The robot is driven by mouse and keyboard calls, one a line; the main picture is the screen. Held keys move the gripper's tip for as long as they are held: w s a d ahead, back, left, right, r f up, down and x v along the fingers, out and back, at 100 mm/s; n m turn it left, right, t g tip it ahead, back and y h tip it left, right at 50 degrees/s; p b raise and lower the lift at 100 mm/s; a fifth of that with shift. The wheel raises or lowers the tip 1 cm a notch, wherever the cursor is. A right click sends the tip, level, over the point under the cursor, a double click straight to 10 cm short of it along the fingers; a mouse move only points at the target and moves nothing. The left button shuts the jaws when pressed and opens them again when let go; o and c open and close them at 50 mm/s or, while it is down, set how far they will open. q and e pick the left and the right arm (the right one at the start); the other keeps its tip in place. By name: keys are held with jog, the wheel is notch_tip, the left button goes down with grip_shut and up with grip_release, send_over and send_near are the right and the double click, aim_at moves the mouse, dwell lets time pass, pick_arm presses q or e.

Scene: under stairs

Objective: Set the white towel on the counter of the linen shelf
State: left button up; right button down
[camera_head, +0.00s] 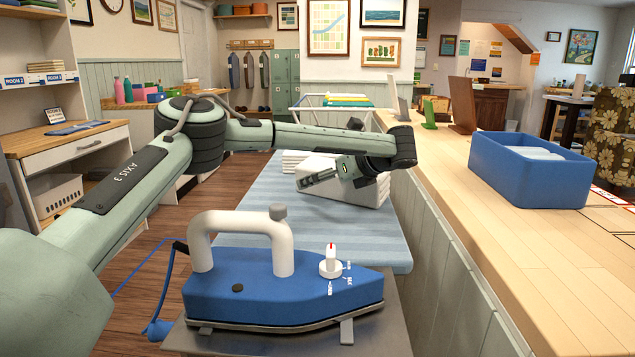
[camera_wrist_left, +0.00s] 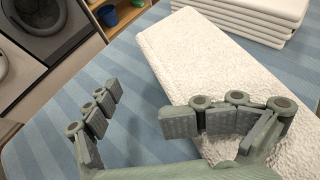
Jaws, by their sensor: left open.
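A folded white towel (camera_head: 345,192) with a rough weave lies on a blue striped ironing surface (camera_head: 375,240). It also shows in the left wrist view (camera_wrist_left: 205,65). My left gripper (camera_head: 318,180) is open at the towel's near left part. In the left wrist view, one finger of the left gripper (camera_wrist_left: 130,135) overlaps the towel and the other is over the striped cloth; contact cannot be told. A shelf unit with a wooden counter (camera_head: 95,137), likely the linen shelf, stands at the left. My right gripper is not in view.
A stack of folded white linens (camera_wrist_left: 250,18) is beyond the towel. A blue bin (camera_head: 530,180) sits on the long wooden counter (camera_head: 480,210) at right. A drying rack (camera_head: 332,105) is behind.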

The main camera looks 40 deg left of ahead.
pick_arm(q)
jog(key=shift+s+a+f, duration=0.2)
jog(key=shift+s+f, duration=0.05)
jog(key=shift+f, duration=0.2)
jog(key=c, duration=2)
jog(key=shift+s, duration=0.1)
grip_shut()
